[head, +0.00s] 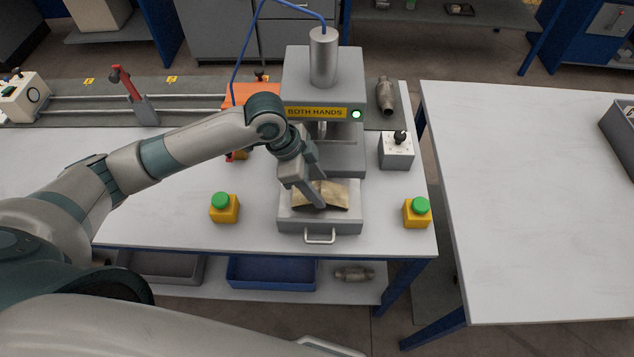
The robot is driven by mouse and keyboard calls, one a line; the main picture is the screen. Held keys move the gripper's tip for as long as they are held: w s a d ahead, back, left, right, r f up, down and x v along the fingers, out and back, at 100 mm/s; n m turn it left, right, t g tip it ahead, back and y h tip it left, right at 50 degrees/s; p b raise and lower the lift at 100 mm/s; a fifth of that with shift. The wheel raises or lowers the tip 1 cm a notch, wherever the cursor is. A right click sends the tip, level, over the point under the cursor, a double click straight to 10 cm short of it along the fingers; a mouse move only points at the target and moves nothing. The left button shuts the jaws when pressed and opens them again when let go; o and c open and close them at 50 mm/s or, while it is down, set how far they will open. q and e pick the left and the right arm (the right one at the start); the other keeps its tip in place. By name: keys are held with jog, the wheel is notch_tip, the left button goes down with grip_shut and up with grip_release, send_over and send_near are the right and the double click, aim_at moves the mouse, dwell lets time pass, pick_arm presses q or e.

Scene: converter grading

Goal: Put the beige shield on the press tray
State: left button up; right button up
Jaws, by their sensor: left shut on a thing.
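The beige shield (337,194) is a bent, tan metal piece at the press tray (296,224), a grey drawer-like tray with a handle at the front of the press. My left gripper (318,202) reaches down over the tray and is shut on the shield. The gripper hides part of the shield, and I cannot tell whether the shield rests fully on the tray. My right gripper does not show.
The press (322,80) with a "BOTH HANDS" label stands behind the tray. Yellow boxes with green buttons stand left (224,208) and right (417,213) of it. A grey box with a black knob (397,150) is at the right. Another table (540,200) is mostly clear.

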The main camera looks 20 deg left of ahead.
aim_at(298, 194)
pick_arm(q)
jog(key=shift+f, duration=0.25)
jog(key=o, duration=1.1)
jog(key=shift+f, duration=0.1)
jog(key=shift+a+r, duration=0.15)
jog(key=shift+r, duration=0.3)
jog(key=shift+b+v, duration=1.1)
jog(key=shift+v, duration=4.55)
